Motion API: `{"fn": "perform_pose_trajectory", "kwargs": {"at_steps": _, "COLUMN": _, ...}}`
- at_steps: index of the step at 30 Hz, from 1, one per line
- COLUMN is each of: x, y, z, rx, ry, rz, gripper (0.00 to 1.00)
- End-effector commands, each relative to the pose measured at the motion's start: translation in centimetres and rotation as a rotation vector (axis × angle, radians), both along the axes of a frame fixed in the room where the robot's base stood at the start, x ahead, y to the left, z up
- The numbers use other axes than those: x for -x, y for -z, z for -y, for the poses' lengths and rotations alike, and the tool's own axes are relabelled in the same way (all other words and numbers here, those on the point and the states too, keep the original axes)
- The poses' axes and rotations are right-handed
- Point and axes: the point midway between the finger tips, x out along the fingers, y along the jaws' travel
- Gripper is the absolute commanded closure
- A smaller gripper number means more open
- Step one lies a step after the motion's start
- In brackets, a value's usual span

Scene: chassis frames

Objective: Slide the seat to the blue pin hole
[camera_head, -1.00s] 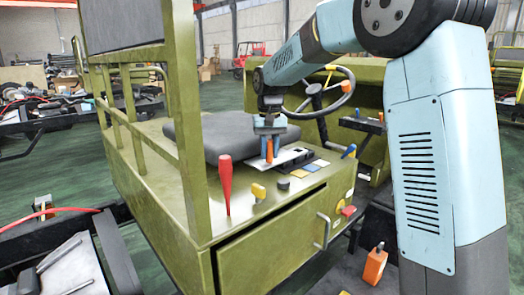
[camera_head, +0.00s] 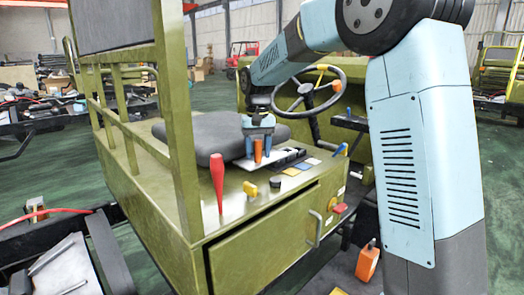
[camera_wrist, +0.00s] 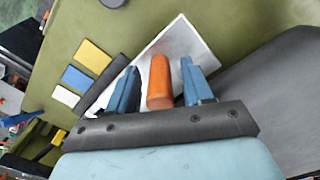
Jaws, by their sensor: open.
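The dark grey seat cushion (camera_head: 200,132) lies on the olive vehicle deck, and its edge also shows in the wrist view (camera_wrist: 275,95). An orange pin (camera_wrist: 159,82) stands by a white plate (camera_wrist: 190,48) at the seat's edge; it also shows in the head view (camera_head: 258,151). My gripper (camera_wrist: 158,88) is open, with one blue finger on each side of the pin. A blue square marker (camera_wrist: 78,79) lies between a yellow (camera_wrist: 93,55) and a white one (camera_wrist: 66,96). The pin holes are not clearly visible.
A red upright handle (camera_head: 217,182), a yellow knob (camera_head: 250,188) and a dark knob (camera_head: 275,182) stand on the deck's near side. The steering wheel (camera_head: 342,80) is behind my gripper. An olive guard rail (camera_head: 178,110) rises at the left.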

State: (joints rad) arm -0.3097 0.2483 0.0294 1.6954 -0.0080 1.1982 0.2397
Motion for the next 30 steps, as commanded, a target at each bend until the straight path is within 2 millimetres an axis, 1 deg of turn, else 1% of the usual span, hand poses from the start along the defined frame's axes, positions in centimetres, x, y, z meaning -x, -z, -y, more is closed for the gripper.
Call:
{"fn": "perform_pose_trajectory", "kwargs": {"at_steps": 4, "x": 0.0, "y": -0.7, "z": 0.0, "rx": 0.0, "ry": 0.0, "rz": 0.001, "gripper": 0.49}}
{"fn": "perform_pose_trajectory", "kwargs": {"at_steps": 8, "x": -0.1, "y": -2.4, "z": 0.0, "rx": -0.001, "ry": 0.0, "rz": 0.003, "gripper": 0.49}}
{"fn": "perform_pose_trajectory", "kwargs": {"at_steps": 18, "x": -0.2, "y": -9.1, "z": 0.0, "rx": -0.001, "ry": 0.0, "rz": 0.003, "gripper": 0.49}}
{"fn": "perform_pose_trajectory", "kwargs": {"at_steps": 22, "x": -0.2, "y": -11.2, "z": 0.0, "rx": -0.001, "ry": 0.0, "rz": 0.002, "gripper": 0.49}}
{"fn": "perform_pose_trajectory", "kwargs": {"at_steps": 27, "x": -0.2, "y": -13.0, "z": 0.0, "rx": 0.0, "ry": 0.0, "rz": 0.001, "gripper": 0.49}}
{"fn": "perform_pose_trajectory", "kwargs": {"at_steps": 30, "x": -0.2, "y": -13.5, "z": 0.0, "rx": 0.0, "ry": 0.0, "rz": -0.001, "gripper": 0.49}}
